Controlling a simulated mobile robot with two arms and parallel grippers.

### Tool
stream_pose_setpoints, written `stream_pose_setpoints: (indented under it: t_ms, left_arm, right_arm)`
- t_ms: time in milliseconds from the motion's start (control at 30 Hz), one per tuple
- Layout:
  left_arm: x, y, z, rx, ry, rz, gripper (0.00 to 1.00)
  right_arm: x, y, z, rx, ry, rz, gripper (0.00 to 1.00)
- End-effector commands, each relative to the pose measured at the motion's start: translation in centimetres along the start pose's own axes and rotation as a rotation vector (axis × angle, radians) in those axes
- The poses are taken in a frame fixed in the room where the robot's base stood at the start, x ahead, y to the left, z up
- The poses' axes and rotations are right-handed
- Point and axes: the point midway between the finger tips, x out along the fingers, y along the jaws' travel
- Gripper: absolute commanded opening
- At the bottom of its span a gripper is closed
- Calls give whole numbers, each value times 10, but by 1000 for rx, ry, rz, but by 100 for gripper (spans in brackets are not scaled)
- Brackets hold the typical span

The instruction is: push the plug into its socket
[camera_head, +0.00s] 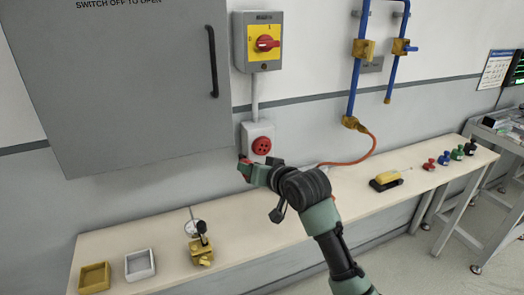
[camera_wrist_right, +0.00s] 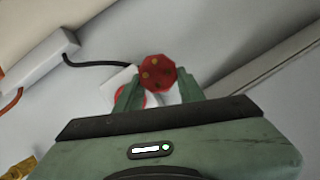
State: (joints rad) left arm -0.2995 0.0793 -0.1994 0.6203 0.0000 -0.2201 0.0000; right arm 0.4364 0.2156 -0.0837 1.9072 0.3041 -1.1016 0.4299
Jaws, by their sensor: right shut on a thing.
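The socket (camera_head: 261,145) is a red round face with dark holes in a pale wall box, below the red-handled switch. My right gripper (camera_head: 256,171) is just below the socket and slightly left. It is shut on the red plug (camera_head: 244,166), which shows as a small red patch at the fingertips. In the right wrist view the plug (camera_wrist_right: 158,72) is a red octagon with small gold pins, between the green fingers. The socket (camera_wrist_right: 133,97) is partly hidden behind the plug and a finger. The plug is apart from the socket in the head view. My left gripper is out of view.
A grey cabinet (camera_head: 120,85) and switch box (camera_head: 258,42) are on the wall above. An orange hose (camera_head: 360,153) hangs at the right. The bench (camera_head: 265,235) holds a brass fitting (camera_head: 201,250), two trays, a yellow tool (camera_head: 387,179) and several coloured pieces.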

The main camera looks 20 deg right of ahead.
Motion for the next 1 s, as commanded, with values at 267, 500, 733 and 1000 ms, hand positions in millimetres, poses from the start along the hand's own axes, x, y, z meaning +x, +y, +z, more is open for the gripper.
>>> stream_pose_setpoints:
  t_ms: [267,500,733,1000]
  left_arm:
    - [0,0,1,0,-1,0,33]
    - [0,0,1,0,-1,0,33]
    - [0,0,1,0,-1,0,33]
    - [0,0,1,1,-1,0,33]
  right_arm:
    - [0,0,0,0,1,-1,0]
    - [0,0,0,0,1,-1,0]
    - [-10,-11,1,3,4,-3,0]
    - [-91,-51,4,34,34,57,0]
